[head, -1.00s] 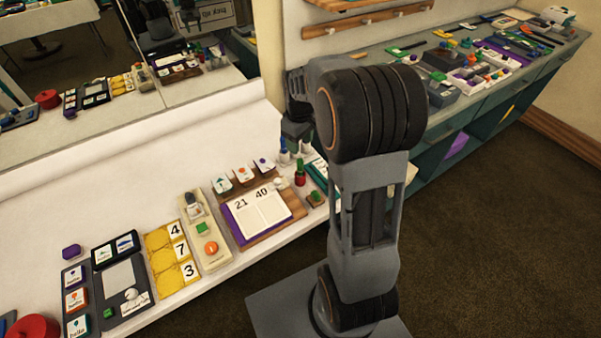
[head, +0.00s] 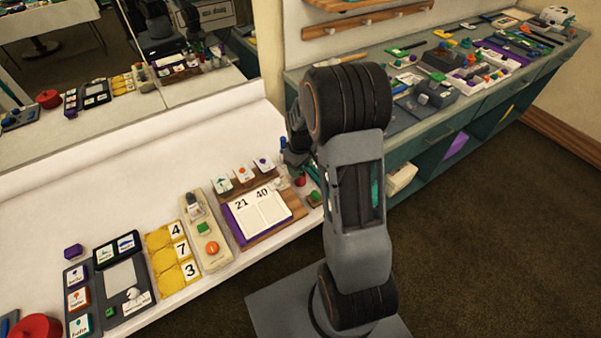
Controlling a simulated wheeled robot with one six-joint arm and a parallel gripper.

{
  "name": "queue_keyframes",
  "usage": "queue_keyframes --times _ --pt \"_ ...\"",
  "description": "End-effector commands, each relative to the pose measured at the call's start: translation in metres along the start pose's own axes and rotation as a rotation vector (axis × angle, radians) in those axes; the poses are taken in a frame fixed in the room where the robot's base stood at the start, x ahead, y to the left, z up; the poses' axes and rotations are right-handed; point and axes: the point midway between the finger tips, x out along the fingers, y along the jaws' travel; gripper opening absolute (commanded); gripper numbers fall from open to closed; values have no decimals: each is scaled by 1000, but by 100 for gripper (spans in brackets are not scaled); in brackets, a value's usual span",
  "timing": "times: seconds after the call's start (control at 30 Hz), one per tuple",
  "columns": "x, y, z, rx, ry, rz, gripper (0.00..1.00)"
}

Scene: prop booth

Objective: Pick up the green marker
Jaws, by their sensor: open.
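My gripper (head: 298,157) is low over the right end of the white counter (head: 140,190), partly hidden by my own arm. Its jaws are open, but the fingertips are small and hard to make out. The upright green piece, likely the green marker, is now hidden behind the gripper. The red base (head: 300,181) it stood in shows just below the jaws. A blue upright piece (head: 283,143) stands just left of the gripper. I cannot tell whether the jaws touch the green piece.
A wooden board with a number book (head: 258,214) lies left of the gripper. A small green block (head: 314,198) is close below it. A beige tray (head: 207,232) and yellow number cards (head: 174,262) lie further left. A mirror backs the counter. A cluttered teal bench (head: 440,125) stands at right.

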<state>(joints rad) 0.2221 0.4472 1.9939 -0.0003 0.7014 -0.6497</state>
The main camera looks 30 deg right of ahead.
Motion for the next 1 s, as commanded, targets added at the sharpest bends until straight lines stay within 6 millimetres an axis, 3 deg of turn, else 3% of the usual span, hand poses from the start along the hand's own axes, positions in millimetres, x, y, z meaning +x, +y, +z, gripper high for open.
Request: queue_keyframes --times 0.23,0.8,1.0 --pt "1 0 0 0 1 1 52" --pt "1 0 0 0 1 1 0" --pt "0 0 0 0 1 1 0"
